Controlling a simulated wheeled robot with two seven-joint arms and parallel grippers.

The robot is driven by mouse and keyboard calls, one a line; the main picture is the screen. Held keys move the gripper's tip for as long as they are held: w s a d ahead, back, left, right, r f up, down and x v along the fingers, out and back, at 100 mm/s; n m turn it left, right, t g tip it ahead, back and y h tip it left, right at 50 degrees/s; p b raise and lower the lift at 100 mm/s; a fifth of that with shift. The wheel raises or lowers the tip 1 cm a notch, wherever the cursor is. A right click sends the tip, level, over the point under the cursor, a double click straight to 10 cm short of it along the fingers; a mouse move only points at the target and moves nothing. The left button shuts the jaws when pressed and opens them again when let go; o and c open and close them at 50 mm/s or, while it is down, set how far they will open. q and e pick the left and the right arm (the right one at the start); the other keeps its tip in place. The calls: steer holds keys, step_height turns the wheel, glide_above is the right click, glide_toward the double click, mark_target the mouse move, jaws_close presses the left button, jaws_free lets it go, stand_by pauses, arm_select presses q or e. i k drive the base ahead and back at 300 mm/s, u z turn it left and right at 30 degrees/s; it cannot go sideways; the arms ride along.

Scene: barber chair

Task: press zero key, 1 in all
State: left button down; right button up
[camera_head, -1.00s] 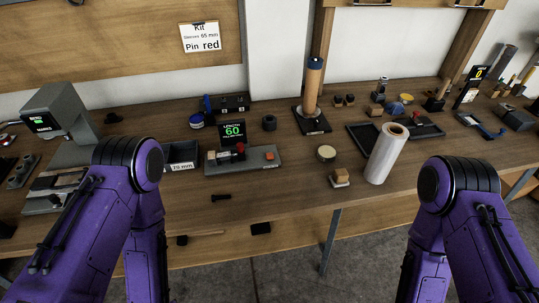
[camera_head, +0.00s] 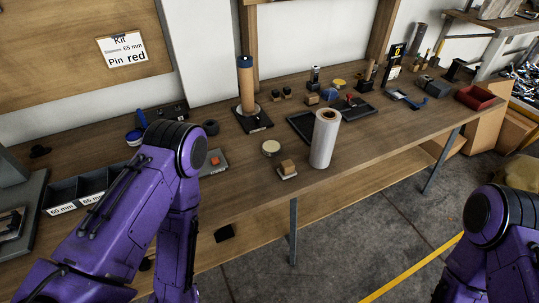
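A grey device (camera_head: 206,170) on the bench carries an orange-red key (camera_head: 215,160). The rest of this device, including its display, is hidden behind my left arm. No label on the key can be read. Farther along the bench to the right, a small black display (camera_head: 397,50) shows a yellow 0. My two purple arms show at the left and at the lower right. Neither gripper is in view, so I cannot see whether they are open or shut.
A wrapped white roll (camera_head: 324,138) stands near the bench's front edge. Behind it are a black tray (camera_head: 303,126) and a tall cardboard tube on a stand (camera_head: 246,88). Labelled bins (camera_head: 92,186) stand at the left, a red bin (camera_head: 475,97) at the right end. Open floor lies in front.

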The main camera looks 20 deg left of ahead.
mark_target(214, 161)
steer(key=z, duration=0.5)
steer(key=k, duration=0.9)
steer(key=u, duration=0.75)
steer(key=i, duration=0.55)
